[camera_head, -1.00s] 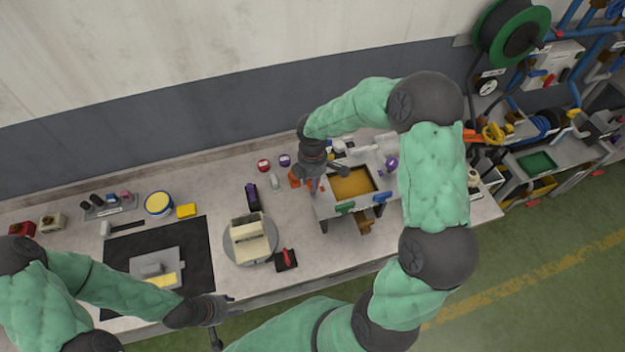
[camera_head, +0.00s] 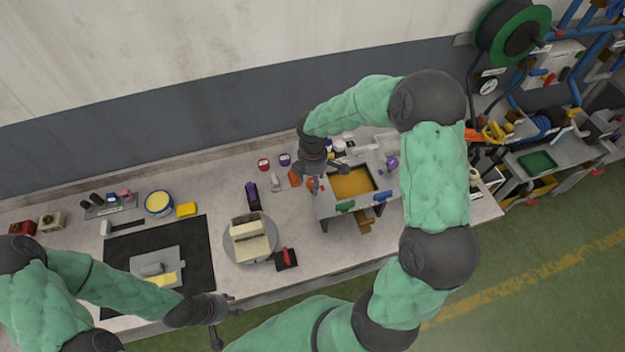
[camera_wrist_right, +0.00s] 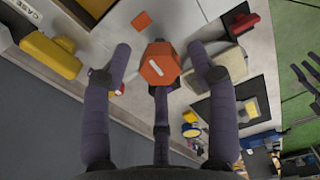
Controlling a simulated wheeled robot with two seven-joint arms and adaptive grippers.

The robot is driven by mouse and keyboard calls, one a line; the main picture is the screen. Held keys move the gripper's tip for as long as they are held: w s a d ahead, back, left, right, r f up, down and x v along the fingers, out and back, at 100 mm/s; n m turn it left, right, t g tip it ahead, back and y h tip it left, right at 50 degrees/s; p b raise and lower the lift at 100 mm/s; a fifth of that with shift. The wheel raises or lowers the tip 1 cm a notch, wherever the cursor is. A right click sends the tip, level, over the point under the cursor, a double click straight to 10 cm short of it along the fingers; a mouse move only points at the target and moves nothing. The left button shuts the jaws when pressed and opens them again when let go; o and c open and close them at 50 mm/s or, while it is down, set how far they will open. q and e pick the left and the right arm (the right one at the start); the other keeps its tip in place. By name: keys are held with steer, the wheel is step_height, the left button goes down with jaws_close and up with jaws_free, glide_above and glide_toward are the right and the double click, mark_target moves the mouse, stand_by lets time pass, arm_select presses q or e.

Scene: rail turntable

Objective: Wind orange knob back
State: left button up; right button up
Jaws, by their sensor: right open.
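The orange knob (camera_wrist_right: 160,64) is a faceted block with a white mark on its face. In the right wrist view it sits between the spread dark fingers of my right gripper (camera_wrist_right: 161,60), with visible gaps at both sides. In the head view the knob (camera_head: 313,184) is small and partly hidden below my right gripper (camera_head: 324,172), left of the grey stand. My left gripper (camera_head: 222,318) has its fingers spread and empty at the bench's front edge.
A round turntable (camera_head: 233,257) carries a cream block (camera_head: 249,232). A red-handled switch (camera_head: 286,258) stands at its right. The grey stand with a yellow tray (camera_head: 352,184) is close to my right gripper. A flat orange piece (camera_head: 294,178) lies nearby.

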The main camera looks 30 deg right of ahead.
step_height(320, 180, up, 11)
steer(key=shift+r, duration=0.2)
steer(key=shift+f, duration=0.1)
stand_by(0.6)
